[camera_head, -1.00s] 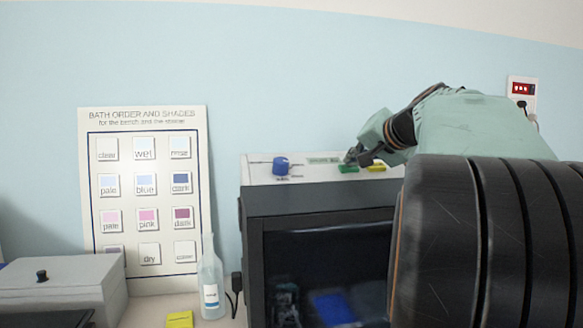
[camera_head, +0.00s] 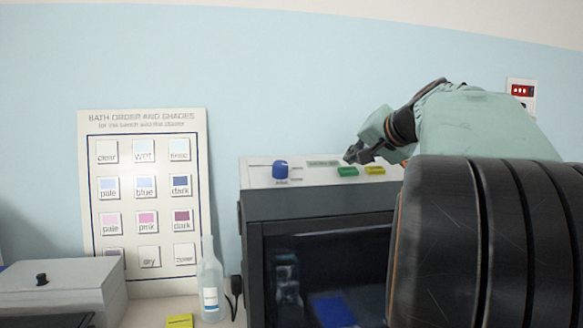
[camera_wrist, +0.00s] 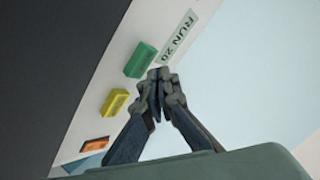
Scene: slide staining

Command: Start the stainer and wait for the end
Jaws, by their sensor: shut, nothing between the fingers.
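The stainer (camera_head: 255,212) is a dark box with a glazed front and a pale top panel. On the panel are a blue knob (camera_head: 281,169), a green button (camera_head: 347,171) and a yellow button (camera_head: 375,170). My gripper (camera_head: 352,155) is shut and empty, just above and behind the green button. In the wrist view its fingertips (camera_wrist: 159,75) lie beside the green button (camera_wrist: 141,60), with the yellow button (camera_wrist: 115,102) and an orange button (camera_wrist: 95,145) further down. A display (camera_wrist: 178,38) there reads "RUN 20". I cannot tell whether the fingertips touch the panel.
A bath order chart (camera_head: 145,190) leans on the wall at left. A clear bottle (camera_head: 211,285), a yellow block (camera_head: 180,321) and a grey box (camera_head: 62,285) stand on the bench. A red-lit wall unit (camera_head: 521,90) is at right. My arm hides the stainer's right side.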

